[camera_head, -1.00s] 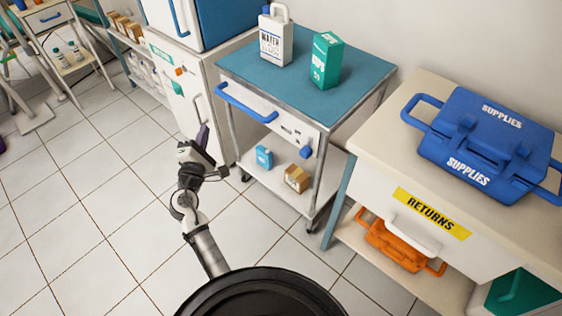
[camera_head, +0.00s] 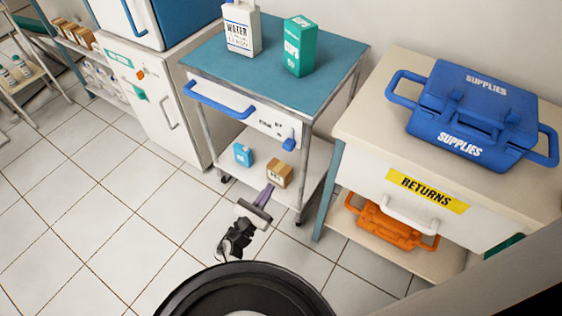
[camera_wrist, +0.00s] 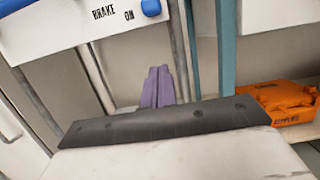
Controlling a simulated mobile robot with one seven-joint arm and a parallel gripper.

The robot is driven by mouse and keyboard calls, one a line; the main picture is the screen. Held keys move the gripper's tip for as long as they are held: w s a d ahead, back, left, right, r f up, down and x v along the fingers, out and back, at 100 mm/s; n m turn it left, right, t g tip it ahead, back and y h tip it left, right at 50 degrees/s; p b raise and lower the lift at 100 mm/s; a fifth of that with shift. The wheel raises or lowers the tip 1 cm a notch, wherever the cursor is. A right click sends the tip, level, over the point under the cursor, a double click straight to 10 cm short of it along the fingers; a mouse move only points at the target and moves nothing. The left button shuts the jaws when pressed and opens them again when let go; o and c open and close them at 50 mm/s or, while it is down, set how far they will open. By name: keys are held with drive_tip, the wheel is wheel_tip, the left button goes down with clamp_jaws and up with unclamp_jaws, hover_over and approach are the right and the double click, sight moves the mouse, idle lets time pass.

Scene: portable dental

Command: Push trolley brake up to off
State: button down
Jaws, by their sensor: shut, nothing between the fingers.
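The trolley (camera_head: 283,62) has a blue top and a white front panel. The blue brake lever (camera_head: 289,144) sits at the right end of that panel, its knob near the panel's lower edge. It also shows at the top of the wrist view (camera_wrist: 151,8), beside the label "BRAKE ON" (camera_wrist: 113,15). My gripper (camera_head: 265,194) has purple fingers held together with nothing between them. It is low in front of the trolley, below the lever and apart from it. In the wrist view the fingers (camera_wrist: 158,82) point toward the trolley, below the lever.
A blue drawer handle (camera_head: 218,100) spans the panel's left part. A blue carton (camera_head: 243,154) and a brown box (camera_head: 279,173) stand on the lower shelf. The returns cabinet (camera_head: 365,150) is close on the right, with an orange case (camera_head: 390,226) below. Floor at left is clear.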

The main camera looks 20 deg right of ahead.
sight(292, 135)
drive_tip(key=w+d+r+p, duration=0.3)
drive_tip(key=w+d+r, duration=0.3)
drive_tip(key=d, duration=0.1)
drive_tip(key=shift+d+r+p, duration=0.2)
drive_tip(key=shift+d+p, duration=0.1)
drive_tip(key=shift+p, duration=0.05)
drive_tip(key=shift+r, duration=0.1)
wheel_tip(292, 135, up, 5)
drive_tip(key=p, duration=0.3)
drive_tip(key=shift+p, duration=0.35)
drive_tip(key=shift+f, duration=0.25)
